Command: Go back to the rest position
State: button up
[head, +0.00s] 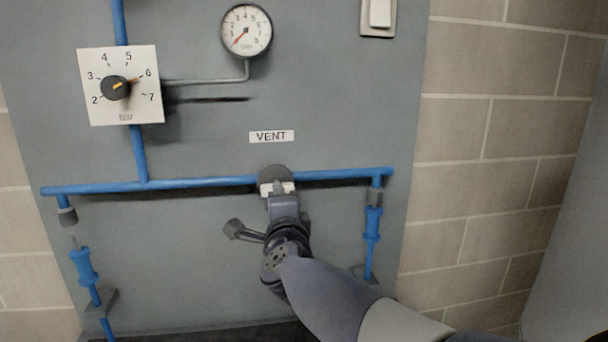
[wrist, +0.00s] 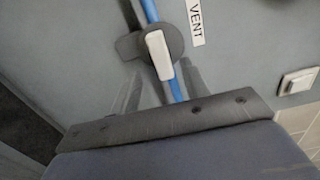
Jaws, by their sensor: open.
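The vent valve has a dark round body (head: 275,174) on the horizontal blue pipe, below the VENT label (head: 271,136). Its pale lever (wrist: 158,54) shows in the wrist view, lying along the pipe. My gripper (head: 283,203) is directly in front of the valve and hides part of it in the head view. In the wrist view my gripper (wrist: 160,86) is open, its blurred fingers on either side of the lever's near end. I cannot tell whether they touch the lever. My arm reaches in from the lower right.
A dial knob (head: 116,88) points near 6 on its white plate. A round gauge (head: 246,31) has its red needle at the lower left. A light switch (head: 379,14) is at the top. Blue hose couplings (head: 83,267) (head: 373,223) hang at both sides. A block wall (head: 500,150) stands right.

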jog(key=w, duration=0.5)
jog(key=w+a, duration=0.1)
jog(key=w, duration=0.1)
jog(key=shift+w+a+b, duration=0.1)
jog(key=shift+w+b, duration=0.05)
jog(key=shift+b, duration=0.15)
jog(key=shift+w+r+n+p, duration=0.15)
jog(key=shift+w+n+p, duration=0.1)
jog(key=shift+n+p, duration=0.15)
jog(key=n+p, duration=0.1)
jog(key=n, duration=0.1)
jog(key=shift+s+n+p, duration=0.15)
jog(key=shift+n+p, duration=0.15)
jog(key=n+p, duration=0.2)
jog(key=n, duration=0.1)
jog(key=shift+n, duration=0.3)
jog(key=shift+f+n, duration=0.25)
jog(key=shift+n, duration=0.05)
